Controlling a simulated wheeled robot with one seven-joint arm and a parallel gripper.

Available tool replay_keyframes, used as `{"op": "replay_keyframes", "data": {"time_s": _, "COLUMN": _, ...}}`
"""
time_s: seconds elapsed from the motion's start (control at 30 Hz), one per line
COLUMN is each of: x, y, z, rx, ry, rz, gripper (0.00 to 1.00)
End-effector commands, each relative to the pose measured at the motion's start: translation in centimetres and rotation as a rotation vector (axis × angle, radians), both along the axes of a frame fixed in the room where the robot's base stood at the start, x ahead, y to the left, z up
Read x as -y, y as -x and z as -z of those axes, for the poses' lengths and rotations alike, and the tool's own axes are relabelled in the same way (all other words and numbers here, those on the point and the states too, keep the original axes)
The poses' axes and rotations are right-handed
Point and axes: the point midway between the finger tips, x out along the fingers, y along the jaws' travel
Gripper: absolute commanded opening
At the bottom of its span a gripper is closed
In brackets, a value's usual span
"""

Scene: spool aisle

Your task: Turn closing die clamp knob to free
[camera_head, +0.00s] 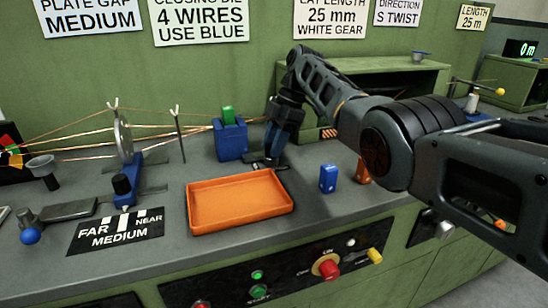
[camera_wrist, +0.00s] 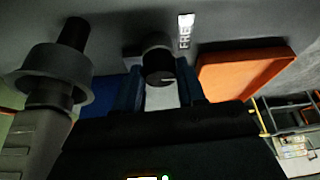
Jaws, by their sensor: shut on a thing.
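The closing die clamp knob (camera_wrist: 158,66) is a dark round knob with a small pale mark on its face. In the wrist view it sits between the two fingers of my gripper (camera_wrist: 160,92), which is shut on it. A white label reading FREE (camera_wrist: 186,31) is on the surface beside the knob. In the head view my gripper (camera_head: 268,160) points down beside the blue die block (camera_head: 231,143), which has a green piece (camera_head: 228,116) in its top. The knob is mostly hidden there by the gripper.
An orange tray (camera_head: 240,226) lies just in front of my gripper. A small blue block (camera_head: 328,179) and an orange block (camera_head: 363,172) stand to the right. Copper wires (camera_head: 170,129) run to the die block from the left, past a round plate (camera_head: 123,137).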

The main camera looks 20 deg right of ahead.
Motion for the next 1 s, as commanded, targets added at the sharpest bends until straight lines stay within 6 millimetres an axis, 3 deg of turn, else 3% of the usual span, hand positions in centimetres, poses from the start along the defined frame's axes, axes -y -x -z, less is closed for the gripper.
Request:
{"op": "replay_keyframes", "data": {"time_s": 0.37, "x": -0.07, "y": -0.1, "z": 0.07, "rx": 0.002, "ry": 0.001, "rz": -0.114, "gripper": 0.09}}
{"op": "replay_keyframes", "data": {"time_s": 0.87, "x": -0.08, "y": -0.09, "z": -0.08, "rx": 0.001, "ry": 0.0, "rz": -0.128, "gripper": 0.09}}
{"op": "replay_keyframes", "data": {"time_s": 0.9, "x": -0.08, "y": -0.09, "z": -0.08, "rx": 0.001, "ry": 0.0, "rz": -0.128, "gripper": 0.41}}
{"op": "replay_keyframes", "data": {"time_s": 1.0, "x": -0.08, "y": -0.08, "z": -0.07, "rx": 0.001, "ry": 0.0, "rz": -0.128, "gripper": 0.51}}
